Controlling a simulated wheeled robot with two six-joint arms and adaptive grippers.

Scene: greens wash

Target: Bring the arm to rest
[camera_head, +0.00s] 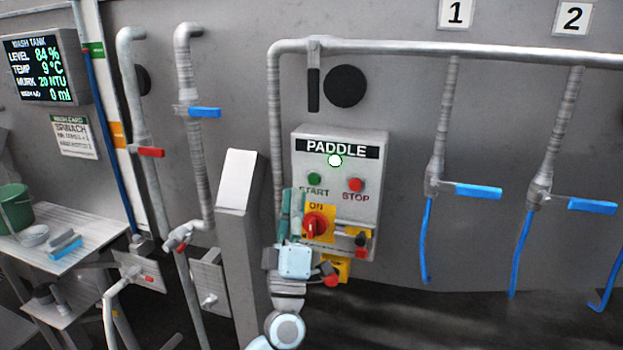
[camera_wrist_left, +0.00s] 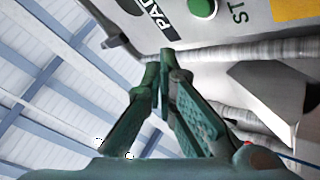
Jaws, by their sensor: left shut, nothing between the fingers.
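My left gripper (camera_head: 292,212) is green and points up in front of the left side of the grey PADDLE box (camera_head: 367,212). Its fingers are shut with nothing between them. In the left wrist view, the closed fingertips (camera_wrist_left: 167,57) are near the box's lower edge as pictured; I cannot tell whether they touch it. The green START button (camera_head: 314,179) is just above and right of the fingers, and it shows in the wrist view (camera_wrist_left: 202,7). The red STOP button (camera_head: 356,185) and the red rotary switch (camera_head: 315,225) on a yellow plate are to the right. My right gripper is not in view.
A grey post (camera_head: 240,240) stands left of the gripper. Pipes with blue-handled valves (camera_head: 479,191) and blue hoses are to the right. A red-handled valve (camera_head: 150,152) is on a pipe at left. A side table (camera_head: 95,222) holds a green bucket (camera_head: 15,207).

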